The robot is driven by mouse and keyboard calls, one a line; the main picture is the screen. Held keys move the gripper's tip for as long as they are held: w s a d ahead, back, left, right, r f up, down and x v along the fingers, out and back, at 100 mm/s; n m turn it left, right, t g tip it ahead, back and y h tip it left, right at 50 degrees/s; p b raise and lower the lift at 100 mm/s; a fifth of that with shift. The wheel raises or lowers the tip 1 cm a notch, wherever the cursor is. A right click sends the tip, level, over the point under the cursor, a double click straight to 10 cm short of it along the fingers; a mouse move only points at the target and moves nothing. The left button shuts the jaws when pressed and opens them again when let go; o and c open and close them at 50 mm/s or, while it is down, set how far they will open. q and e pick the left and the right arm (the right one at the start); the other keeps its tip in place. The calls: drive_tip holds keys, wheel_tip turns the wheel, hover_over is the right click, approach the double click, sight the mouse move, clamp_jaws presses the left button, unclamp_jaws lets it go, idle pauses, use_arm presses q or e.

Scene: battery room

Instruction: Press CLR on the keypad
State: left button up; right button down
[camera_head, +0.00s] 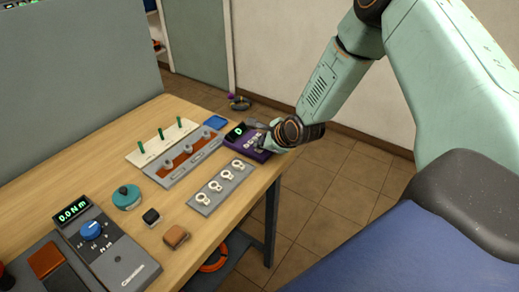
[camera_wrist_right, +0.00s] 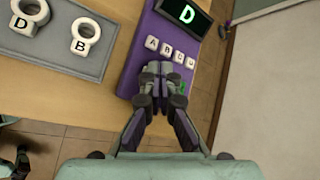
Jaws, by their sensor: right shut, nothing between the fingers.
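The purple keypad (camera_head: 239,142) sits at the far right corner of the table. It also shows in the right wrist view (camera_wrist_right: 147,35), where its dark display (camera_wrist_right: 186,14) reads a green "D". In the head view, the right gripper (camera_head: 268,143) is over the keypad's right part. No CLR label is readable; a small green patch (camera_wrist_right: 183,88) shows beside the fingers. I cannot tell whether the fingertips touch a key.
A grey tray (camera_head: 198,208) with several white lettered rings lies near the keypad. A grey-brown rack (camera_head: 155,180), a white board with green pegs (camera_head: 140,155), a blue dish (camera_head: 216,122) and a torque tester (camera_head: 118,262) share the table. Floor is clear beyond the right edge.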

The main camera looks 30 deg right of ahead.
sight(261, 150)
drive_tip(key=shift+f+b, duration=0.25)
drive_tip(key=shift+b, duration=0.1)
idle(0.3)
idle(0.4)
drive_tip(key=shift+r+p, duration=0.45)
drive_tip(key=shift+r, duration=0.45)
drive_tip(key=shift+r+p, duration=1.6)
drive_tip(key=shift+r, duration=0.95)
drive_tip(key=shift+f, duration=0.1)
